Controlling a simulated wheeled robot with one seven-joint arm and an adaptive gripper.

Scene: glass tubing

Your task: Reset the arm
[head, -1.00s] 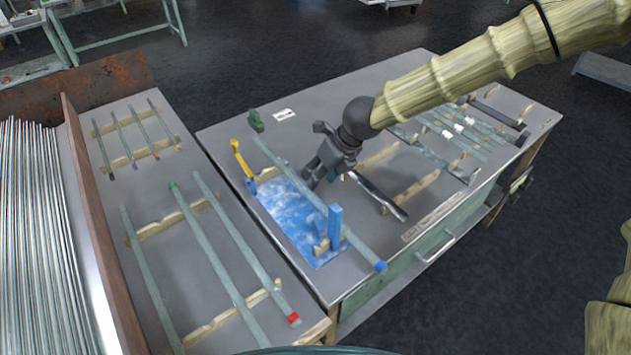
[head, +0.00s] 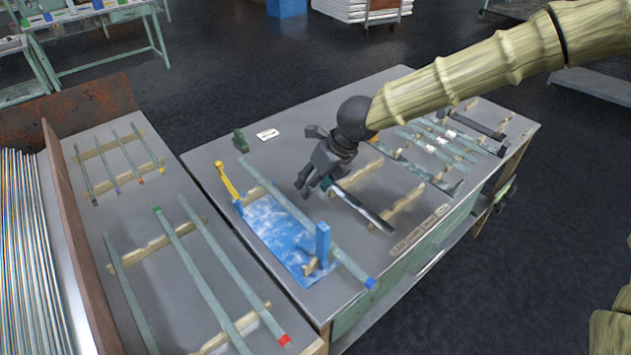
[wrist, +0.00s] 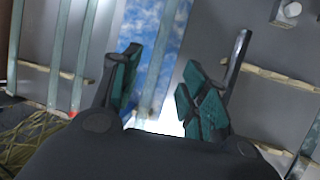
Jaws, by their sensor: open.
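My gripper (head: 308,188) hangs over the grey workbench (head: 215,158), just right of the blue mat (head: 262,228) in the head view. In the wrist view the teal-padded fingers (wrist: 164,85) are spread apart, with nothing held between them. A long glass tube (head: 300,222) with a blue end lies across the mat's supports, near the yellow bracket (head: 226,180) and the blue post (head: 323,243). In the wrist view this tube (wrist: 160,60) shows beyond the fingers, in line with the gap between them.
A dark flat bar (head: 362,208) lies right of my gripper. Several tubes (head: 440,150) rest on wooden racks at the bench's right. The left bench holds more tubes (head: 232,268) on racks. A green object (head: 239,141) and a white card (head: 267,134) lie at the back.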

